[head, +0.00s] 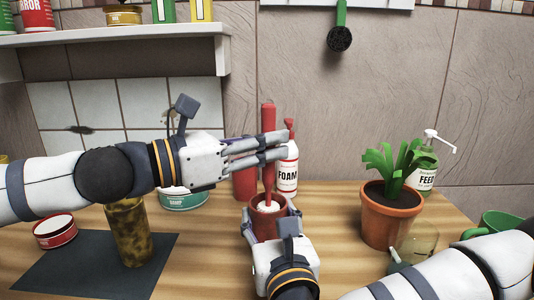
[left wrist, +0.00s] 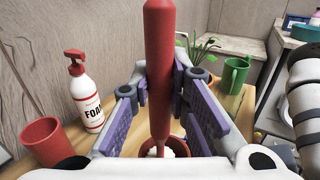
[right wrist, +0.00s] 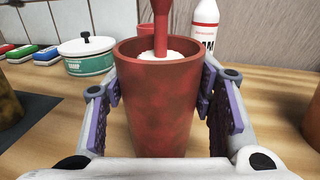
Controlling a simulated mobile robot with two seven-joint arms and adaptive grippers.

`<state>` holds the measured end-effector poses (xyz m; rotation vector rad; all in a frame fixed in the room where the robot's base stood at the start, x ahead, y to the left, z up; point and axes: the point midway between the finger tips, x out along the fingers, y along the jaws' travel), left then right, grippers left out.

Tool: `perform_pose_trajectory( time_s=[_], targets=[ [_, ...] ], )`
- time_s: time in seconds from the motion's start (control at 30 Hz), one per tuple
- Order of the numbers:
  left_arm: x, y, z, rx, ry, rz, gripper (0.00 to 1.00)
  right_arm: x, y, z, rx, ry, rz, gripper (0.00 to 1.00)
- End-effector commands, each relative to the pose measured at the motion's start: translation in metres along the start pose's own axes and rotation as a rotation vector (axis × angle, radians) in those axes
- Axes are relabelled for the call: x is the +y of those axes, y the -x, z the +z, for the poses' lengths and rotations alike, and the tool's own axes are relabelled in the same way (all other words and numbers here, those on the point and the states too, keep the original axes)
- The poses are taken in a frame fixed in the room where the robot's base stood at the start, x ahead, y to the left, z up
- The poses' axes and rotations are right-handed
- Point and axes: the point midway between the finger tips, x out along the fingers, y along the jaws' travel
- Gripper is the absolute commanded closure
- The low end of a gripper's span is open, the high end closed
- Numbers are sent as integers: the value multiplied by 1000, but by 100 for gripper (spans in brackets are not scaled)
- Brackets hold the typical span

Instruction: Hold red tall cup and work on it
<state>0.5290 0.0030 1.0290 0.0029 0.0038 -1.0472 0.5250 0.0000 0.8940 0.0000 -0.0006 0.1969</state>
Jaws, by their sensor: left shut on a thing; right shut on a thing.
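The red tall cup (head: 267,226) stands upright on the wooden worktop, with a white mass in its mouth. My right gripper (head: 271,212) is shut around it, one finger on each side, as the right wrist view shows the cup (right wrist: 170,110) between purple pads. My left gripper (head: 278,146) is shut on a red long-handled tool (head: 268,118), held upright above the cup. Its thinner lower end reaches down into the cup at the white mass; it also shows in the left wrist view (left wrist: 159,60). The tool's very tip is hidden.
Another red cup (left wrist: 47,141) and a foam pump bottle (head: 287,170) stand just behind. A potted plant (head: 390,225) and a clear glass (head: 418,245) are at right. A mottled brown cylinder (head: 128,235) stands on a dark mat (head: 60,272) at left. A shelf (head: 110,38) hangs upper left.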

Motion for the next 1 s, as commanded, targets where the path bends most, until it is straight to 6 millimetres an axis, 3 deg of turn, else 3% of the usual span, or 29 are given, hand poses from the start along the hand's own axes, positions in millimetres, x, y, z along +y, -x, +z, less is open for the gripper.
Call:
perform_pose_trajectory(
  time_s=[0.23,0.43,1.0],
  targets=[
    [0,0,23,-1,-2,-1,100,0,0,-1,2,1,0,77],
    [1,0,29,0,0,0,100,0,0,-1,2,1,0,77],
    [0,0,-18,0,2,0,100,0,0,-1,2,1,0,77]
  ],
)
